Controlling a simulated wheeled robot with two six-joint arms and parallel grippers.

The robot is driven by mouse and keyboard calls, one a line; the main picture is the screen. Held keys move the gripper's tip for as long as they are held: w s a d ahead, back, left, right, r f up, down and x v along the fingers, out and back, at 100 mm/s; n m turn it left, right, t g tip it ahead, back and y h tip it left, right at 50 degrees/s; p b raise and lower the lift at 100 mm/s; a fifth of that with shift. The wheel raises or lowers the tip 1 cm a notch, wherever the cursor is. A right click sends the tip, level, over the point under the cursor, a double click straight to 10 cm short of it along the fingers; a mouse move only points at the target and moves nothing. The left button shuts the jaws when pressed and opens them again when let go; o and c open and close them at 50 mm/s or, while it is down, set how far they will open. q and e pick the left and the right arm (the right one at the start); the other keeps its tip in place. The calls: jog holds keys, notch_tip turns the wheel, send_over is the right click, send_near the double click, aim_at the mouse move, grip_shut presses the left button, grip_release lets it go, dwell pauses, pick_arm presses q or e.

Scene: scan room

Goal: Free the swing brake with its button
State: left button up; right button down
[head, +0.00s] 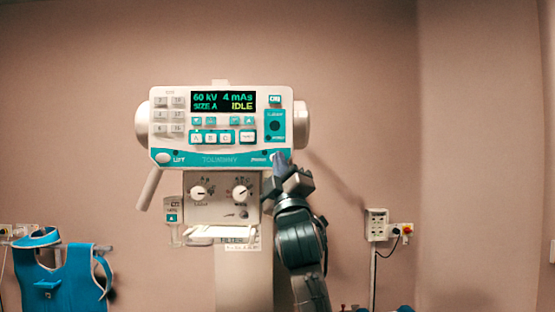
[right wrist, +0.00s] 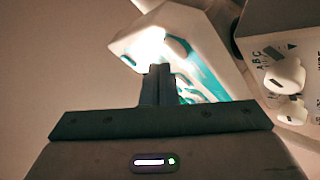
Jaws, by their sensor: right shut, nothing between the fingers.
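The white tube-head control panel (head: 221,103) faces me with a teal band (head: 200,158) along its lower edge. A round white button (head: 163,158) marked LIFT sits at the band's left end. At the right end is a small label too blurred to read, and my right gripper (head: 279,160) is in front of that corner, covering most of whatever button is there. In the right wrist view the gripper's fingers (right wrist: 158,72) are shut and empty, with their tips at the panel's lower edge. I cannot tell whether they touch it. My left gripper is out of view.
The display (head: 223,101) reads 60 kV, 4 mAs, SIZE A, IDLE. Below the panel is a collimator box (head: 222,208) with two white knobs. A blue apron (head: 62,275) hangs at lower left. A wall socket box (head: 377,225) is at right.

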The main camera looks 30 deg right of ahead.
jog(key=shift+w+d, duration=0.1)
jog(key=shift+w+d, duration=0.15)
jog(key=shift+w, duration=0.1)
dwell(0.3)
jog(key=shift+w+d, duration=0.2)
jog(key=shift+w, duration=0.1)
dwell(0.6)
jog(key=shift+s+a, duration=0.1)
dwell(0.4)
jog(key=shift+s+a+p, duration=0.3)
jog(key=shift+s+a, duration=0.05)
jog(key=shift+s, duration=0.2)
jog(key=s+a, duration=0.1)
jog(key=s+p, duration=0.1)
jog(key=s, duration=0.1)
jog(key=s+a, duration=0.1)
jog(key=shift+s+a, duration=0.15)
jog(key=shift+a, duration=0.15)
dwell(0.7)
